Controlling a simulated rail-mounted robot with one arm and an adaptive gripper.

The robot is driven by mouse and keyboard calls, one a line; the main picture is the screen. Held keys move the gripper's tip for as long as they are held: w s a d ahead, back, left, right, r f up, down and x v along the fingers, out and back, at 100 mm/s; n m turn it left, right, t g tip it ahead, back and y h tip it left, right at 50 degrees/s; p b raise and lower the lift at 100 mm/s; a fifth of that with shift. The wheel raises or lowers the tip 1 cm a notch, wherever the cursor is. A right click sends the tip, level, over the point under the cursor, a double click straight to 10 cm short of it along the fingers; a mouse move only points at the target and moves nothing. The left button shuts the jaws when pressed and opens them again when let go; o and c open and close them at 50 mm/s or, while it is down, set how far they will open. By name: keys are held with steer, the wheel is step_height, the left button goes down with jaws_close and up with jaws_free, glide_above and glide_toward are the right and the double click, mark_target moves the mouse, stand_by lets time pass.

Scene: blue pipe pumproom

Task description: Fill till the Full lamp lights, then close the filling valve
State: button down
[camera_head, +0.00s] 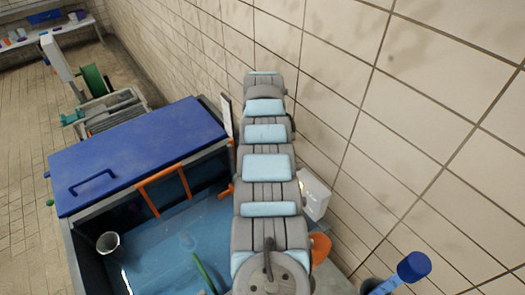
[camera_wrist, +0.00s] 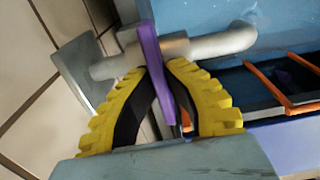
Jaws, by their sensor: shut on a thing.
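In the wrist view a purple lever (camera_wrist: 149,42) stands across a grey pipe (camera_wrist: 222,45) with a bend at its right end. My gripper (camera_wrist: 160,72), with yellow fingers and black pads, is shut on the purple lever. I cannot read any label that marks it as the filling valve. In the head view my arm hides the gripper and the lever. A tank (camera_head: 85,262) holds blue water (camera_head: 165,255), with its blue lid (camera_head: 130,155) over the far part. I cannot make out the Full lamp or its state in either view.
An orange frame (camera_head: 165,180) lies at the tank opening, and a grey cup (camera_head: 108,242) is inside at the left. A green hose (camera_head: 205,273) is beside my arm. A white box (camera_head: 314,194) and a blue-topped post (camera_head: 413,266) stand at right, near the tiled wall (camera_head: 400,130).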

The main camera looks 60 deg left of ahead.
steer(key=c, duration=1.1)
jaws_free()
steer(key=shift+r, duration=0.1)
step_height(320, 180, up, 12)
steer(key=shift+f, duration=0.1)
